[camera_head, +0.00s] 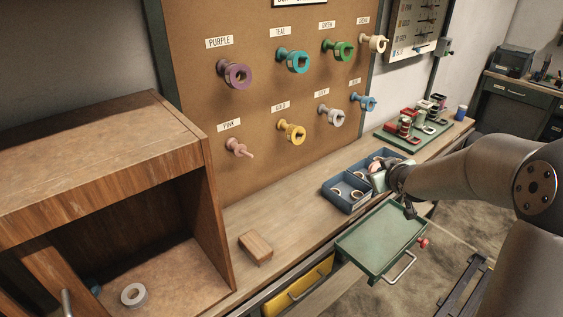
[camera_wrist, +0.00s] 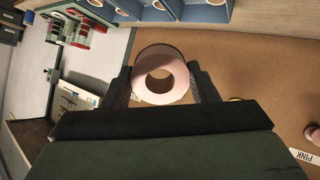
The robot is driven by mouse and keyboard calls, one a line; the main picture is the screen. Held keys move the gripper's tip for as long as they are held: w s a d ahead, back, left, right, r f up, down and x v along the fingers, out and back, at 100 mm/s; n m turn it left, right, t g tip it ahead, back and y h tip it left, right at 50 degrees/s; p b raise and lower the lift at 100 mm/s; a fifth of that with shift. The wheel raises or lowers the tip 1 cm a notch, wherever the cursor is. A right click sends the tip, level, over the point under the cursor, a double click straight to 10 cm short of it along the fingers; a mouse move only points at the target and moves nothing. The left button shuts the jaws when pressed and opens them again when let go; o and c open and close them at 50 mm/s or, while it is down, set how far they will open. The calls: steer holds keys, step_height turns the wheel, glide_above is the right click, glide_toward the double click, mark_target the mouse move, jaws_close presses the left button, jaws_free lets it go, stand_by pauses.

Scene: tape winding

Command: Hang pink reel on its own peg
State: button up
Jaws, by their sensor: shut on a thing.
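The pink reel (camera_wrist: 160,98) is between the two fingers of my gripper (camera_wrist: 160,76) in the wrist view, its round hole facing the camera. In the head view the pink reel (camera_head: 374,166) and my gripper (camera_head: 385,175) are above the right side of the blue divided tray (camera_head: 349,208). The pink peg (camera_head: 238,148) is bare, below the PINK label (camera_head: 230,126) at the lower left of the brown board. It also shows at the right edge of the wrist view (camera_wrist: 312,132), apart from the reel.
Other colored pegs, including the yellow one (camera_head: 292,131), fill the board (camera_head: 200,100). A wooden cabinet (camera_head: 110,150) stands at left, with a wooden block (camera_head: 255,246) on the bench. A green rack (camera_head: 412,138) stands right of the tray.

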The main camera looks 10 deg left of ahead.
steer(key=s+a+r+n+y+p, duration=0.25)
steer(key=a+n+y, duration=0.2)
steer(key=a, duration=1.05)
steer(key=n+g+y+p, duration=0.1)
steer(key=n+g+y, duration=0.1)
steer(key=n+y, duration=0.3)
glide_toward(252, 156)
steer(key=shift+m+y, duration=0.25)
steer(key=shift+m, duration=0.5)
steer(key=shift+f+x, duration=0.2)
steer(key=shift+x, duration=2.3)
steer(key=shift+f+x, duration=0.15)
steer(key=shift+x, duration=2.4)
steer(key=shift+w+a+f+b, duration=0.4)
steer(key=shift+w+b, duration=0.15)
steer(key=shift+b, duration=0.15)
steer(key=o, duration=1.1)
steer(key=shift+c, duration=0.2)
steer(key=shift+d, duration=0.1)
